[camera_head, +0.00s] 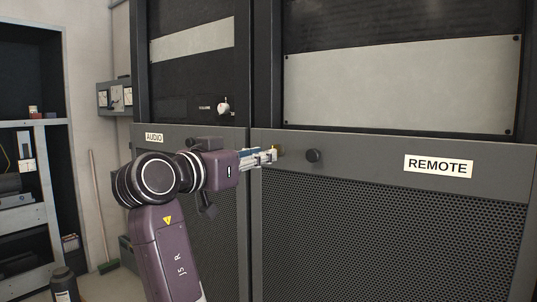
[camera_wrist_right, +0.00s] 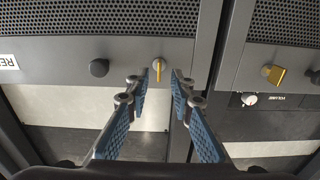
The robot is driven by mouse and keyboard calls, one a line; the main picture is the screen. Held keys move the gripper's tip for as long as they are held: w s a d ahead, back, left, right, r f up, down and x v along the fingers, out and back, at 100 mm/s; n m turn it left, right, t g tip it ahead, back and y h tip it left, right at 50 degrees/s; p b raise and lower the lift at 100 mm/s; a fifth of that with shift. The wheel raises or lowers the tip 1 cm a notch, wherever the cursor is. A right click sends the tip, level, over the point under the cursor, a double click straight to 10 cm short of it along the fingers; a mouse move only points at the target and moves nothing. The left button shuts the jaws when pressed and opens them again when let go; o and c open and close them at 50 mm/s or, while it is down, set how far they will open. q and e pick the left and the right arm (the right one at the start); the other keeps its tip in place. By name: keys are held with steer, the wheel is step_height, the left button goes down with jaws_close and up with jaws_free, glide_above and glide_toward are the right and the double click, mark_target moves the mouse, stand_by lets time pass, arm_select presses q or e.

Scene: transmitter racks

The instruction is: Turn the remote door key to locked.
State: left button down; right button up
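The remote door (camera_head: 385,225) has a white REMOTE label (camera_head: 438,166). A gold key (camera_head: 275,151) sits at the upper left corner of this door, in a round lock. In the right wrist view, which looks upside down, the key (camera_wrist_right: 158,70) stands upright in the picture. My right gripper (camera_head: 268,156) is at the key. Its blue-padded fingers (camera_wrist_right: 162,75) are apart, with the key between their tips in that view and a gap on each side. I cannot tell how far the tips reach past the key. My left gripper is not in view.
A dark round knob (camera_head: 313,156) is on the remote door, right of the key. The AUDIO door (camera_head: 154,137) adjoins on the left, partly hidden by my right arm. Another gold key (camera_wrist_right: 273,73) shows there in the wrist view. Shelves (camera_head: 40,122) stand far left.

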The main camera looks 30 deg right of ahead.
steer(key=v, duration=0.3)
steer(key=shift+a, duration=0.15)
stand_by(0.3)
